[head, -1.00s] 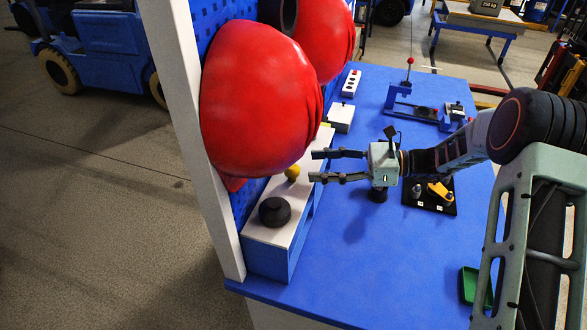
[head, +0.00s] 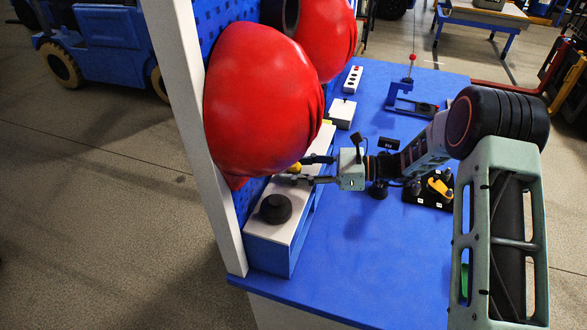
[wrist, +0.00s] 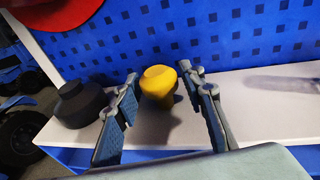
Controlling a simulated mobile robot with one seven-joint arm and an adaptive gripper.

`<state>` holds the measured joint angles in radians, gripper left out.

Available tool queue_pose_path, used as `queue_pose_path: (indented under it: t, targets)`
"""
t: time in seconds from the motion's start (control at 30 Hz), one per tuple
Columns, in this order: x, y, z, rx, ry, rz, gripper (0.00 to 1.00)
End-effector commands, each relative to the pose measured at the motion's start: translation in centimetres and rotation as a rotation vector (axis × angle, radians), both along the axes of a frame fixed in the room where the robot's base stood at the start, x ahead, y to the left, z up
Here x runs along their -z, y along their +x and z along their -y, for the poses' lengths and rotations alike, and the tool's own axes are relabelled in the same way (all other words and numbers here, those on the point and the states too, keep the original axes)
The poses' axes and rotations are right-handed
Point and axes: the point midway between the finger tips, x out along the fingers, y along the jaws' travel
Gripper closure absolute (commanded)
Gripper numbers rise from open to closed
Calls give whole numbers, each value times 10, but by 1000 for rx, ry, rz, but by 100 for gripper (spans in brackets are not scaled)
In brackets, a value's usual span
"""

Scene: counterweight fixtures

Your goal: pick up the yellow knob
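The yellow knob (wrist: 159,84) stands on the white top of a narrow ledge, between the two fingers of my gripper (wrist: 158,88) in the wrist view. The fingers are open, with a gap visible on each side of the knob. In the head view the knob (head: 295,167) is mostly hidden by the red hanging bag and my gripper (head: 300,170), whose fingers reach over the ledge from the right.
A black round knob (head: 275,208) sits on the ledge (head: 252,226) nearby; it also shows in the wrist view (wrist: 80,104). A big red bag (head: 262,100) hangs close above my fingertips. A blue pegboard (wrist: 220,35) stands behind. A white box (head: 342,113) stands farther back.

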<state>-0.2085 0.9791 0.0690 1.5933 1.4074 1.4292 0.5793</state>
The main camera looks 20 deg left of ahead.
Motion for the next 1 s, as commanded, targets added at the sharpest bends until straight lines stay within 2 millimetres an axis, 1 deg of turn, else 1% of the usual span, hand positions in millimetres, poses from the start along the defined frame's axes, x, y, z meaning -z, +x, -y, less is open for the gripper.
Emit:
queue_pose_path:
  t: [0.03,0.23,0.53,0.67,0.77,0.87,1.0]
  targets:
    - [0,0,0,0,0,0,71]
    - [0,0,0,0,0,0,92]
    - [-2,0,0,0,0,1,93]
    - [-8,1,0,0,2,2,93]
    - [-18,1,0,1,2,3,93]
    - [-33,1,0,0,2,5,93]
    - [-56,-1,22,4,0,5,93]
